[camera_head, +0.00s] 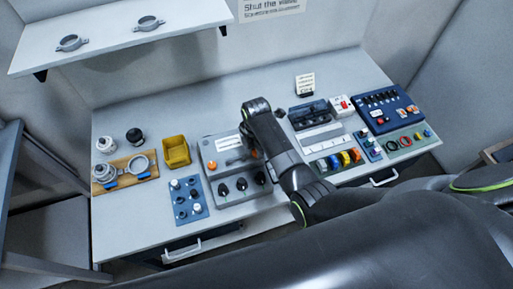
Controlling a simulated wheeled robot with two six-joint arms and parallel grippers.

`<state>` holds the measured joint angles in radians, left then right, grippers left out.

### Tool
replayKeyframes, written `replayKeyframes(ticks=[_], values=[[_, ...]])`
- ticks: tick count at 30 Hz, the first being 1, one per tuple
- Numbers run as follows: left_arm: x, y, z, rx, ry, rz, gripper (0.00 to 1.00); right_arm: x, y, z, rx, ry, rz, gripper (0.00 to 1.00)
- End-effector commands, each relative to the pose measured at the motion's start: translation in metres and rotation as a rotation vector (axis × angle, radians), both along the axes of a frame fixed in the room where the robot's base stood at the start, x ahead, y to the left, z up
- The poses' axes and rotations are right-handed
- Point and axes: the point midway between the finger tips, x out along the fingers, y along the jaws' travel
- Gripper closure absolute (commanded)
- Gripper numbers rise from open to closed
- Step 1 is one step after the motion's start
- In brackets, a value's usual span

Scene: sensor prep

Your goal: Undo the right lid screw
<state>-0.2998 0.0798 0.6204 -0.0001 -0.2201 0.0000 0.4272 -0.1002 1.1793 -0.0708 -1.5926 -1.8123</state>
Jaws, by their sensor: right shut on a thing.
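A grey box (222,177) with a label and several dark knobs along its front stands mid-bench. Its left orange lid screw (212,165) shows clearly. A small piece of the right orange lid screw (255,153) shows beside my right arm, which covers most of that corner. My right gripper (247,158) points down at this screw and is shut on it; its fingertips are mostly hidden by my arm. My left gripper is not in view.
Left of the box are a blue tray with small parts (187,199), a yellow bin (176,151) and a wooden board with metal fittings (124,171). Right of my arm are colored parts (336,161) and a blue panel (383,107). A shelf (105,37) overhangs the back left.

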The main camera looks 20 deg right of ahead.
Motion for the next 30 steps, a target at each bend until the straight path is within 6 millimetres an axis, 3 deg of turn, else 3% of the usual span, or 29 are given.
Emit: replayKeyframes(ticks=[9, 24, 25, 30], values=[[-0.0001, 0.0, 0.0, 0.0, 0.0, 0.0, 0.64, 0.0005, 0.0009, 0.0005, 0.002, -0.001, 0.101, 0.98], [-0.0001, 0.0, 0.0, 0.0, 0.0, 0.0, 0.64, 0.0001, 0.001, 0.0003, 0.002, 0.0, 0.117, 0.98], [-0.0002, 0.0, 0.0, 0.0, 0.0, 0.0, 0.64, 0.0001, 0.0011, 0.0002, 0.002, 0.0, 0.117, 0.72], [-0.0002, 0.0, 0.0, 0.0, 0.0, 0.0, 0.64, 0.0, 0.0008, 0.0001, 0.001, -0.001, 0.116, 0.53]])
